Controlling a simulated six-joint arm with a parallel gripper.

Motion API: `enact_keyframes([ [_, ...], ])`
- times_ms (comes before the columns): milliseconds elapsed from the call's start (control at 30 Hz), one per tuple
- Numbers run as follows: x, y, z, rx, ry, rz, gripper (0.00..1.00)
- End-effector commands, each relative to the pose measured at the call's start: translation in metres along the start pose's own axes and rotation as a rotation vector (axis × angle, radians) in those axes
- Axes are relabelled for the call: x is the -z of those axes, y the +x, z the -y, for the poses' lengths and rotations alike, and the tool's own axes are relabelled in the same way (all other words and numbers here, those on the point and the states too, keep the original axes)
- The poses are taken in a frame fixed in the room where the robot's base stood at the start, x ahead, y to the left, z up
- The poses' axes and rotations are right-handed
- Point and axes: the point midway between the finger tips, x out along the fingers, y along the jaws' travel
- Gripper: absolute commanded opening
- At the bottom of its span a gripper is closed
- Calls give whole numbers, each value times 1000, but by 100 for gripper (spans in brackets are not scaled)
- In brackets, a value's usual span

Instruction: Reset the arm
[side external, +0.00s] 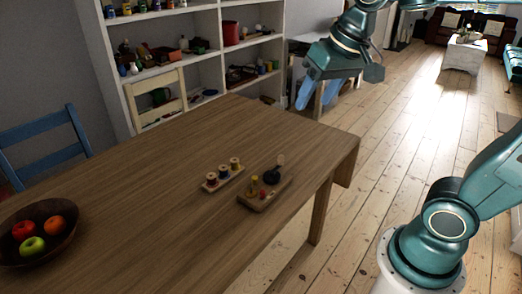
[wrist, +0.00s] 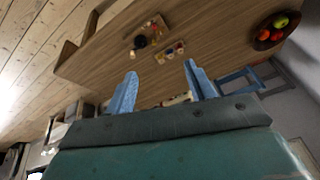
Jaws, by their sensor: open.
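My gripper (side external: 317,95) is raised in the air beyond the far right part of the wooden table, in front of the shelf side in the side view. Its two blue fingers are spread apart with nothing between them. They also show in the wrist view (wrist: 160,86), apart and empty, with the table beyond them. My teal arm comes in from the right of the side view. Its middle links run partly out of the top of the picture.
The wooden table (side external: 150,170) carries a small tray with spools (side external: 222,177), a board with a dark ladle-like piece (side external: 262,194) and a fruit bowl (side external: 65,240). A white shelf (side external: 215,75) stands behind. Two chairs stand by the table.

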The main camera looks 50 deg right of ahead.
Motion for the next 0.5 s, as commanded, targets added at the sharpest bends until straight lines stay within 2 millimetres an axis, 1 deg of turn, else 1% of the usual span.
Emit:
enact_keyframes([
  [33,-12,-4,-2,5,-31,-12,54],
  [300,-70,-10,-15,23,-199,-62,54],
  [400,-87,-9,-20,27,-250,-78,54],
  [500,-100,-7,-23,29,-289,-90,54],
])
